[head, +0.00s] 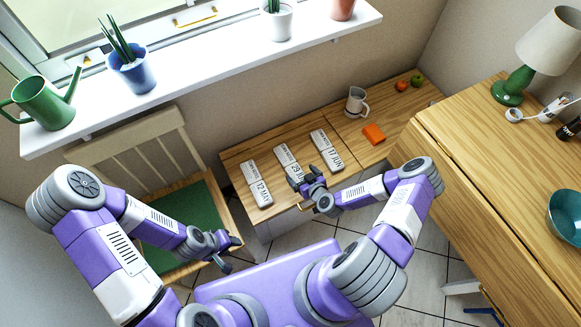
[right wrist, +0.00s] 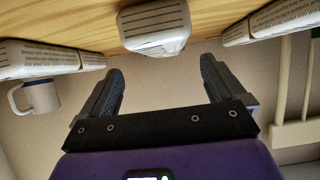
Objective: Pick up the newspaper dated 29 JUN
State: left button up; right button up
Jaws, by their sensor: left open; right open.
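Three folded newspapers lie in a row on the wooden bench. The middle newspaper (head: 287,158) shows a date starting with 29; my right gripper hides part of it. The left newspaper (head: 256,183) reads 12 MAY and the right newspaper (head: 326,149) reads 17 JUN. My right gripper (head: 305,179) is open at the near end of the middle newspaper. In the right wrist view the end of the middle newspaper (right wrist: 154,27) lies ahead, between the lines of the spread fingers (right wrist: 162,70), with nothing gripped. My left gripper (head: 228,252) is open and empty by the chair.
A mug (head: 357,101), an orange block (head: 374,133) and fruit (head: 401,85) are further right on the bench. A chair with a green seat (head: 185,225) is at left. A wooden table (head: 470,150) with a lamp (head: 540,50) stands at right.

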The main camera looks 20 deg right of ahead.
aim_at(291, 165)
jog(key=b+x, duration=0.1)
jog(key=x, duration=0.1)
jog(key=b+x, duration=0.1)
jog(key=x, duration=0.2)
jog(key=b+x, duration=0.1)
jog(key=x, duration=0.1)
jog(key=shift+w+a+r, duration=0.1)
jog(key=shift+w+a, duration=0.25)
jog(key=shift+r, duration=0.1)
jog(key=c, duration=1.1)
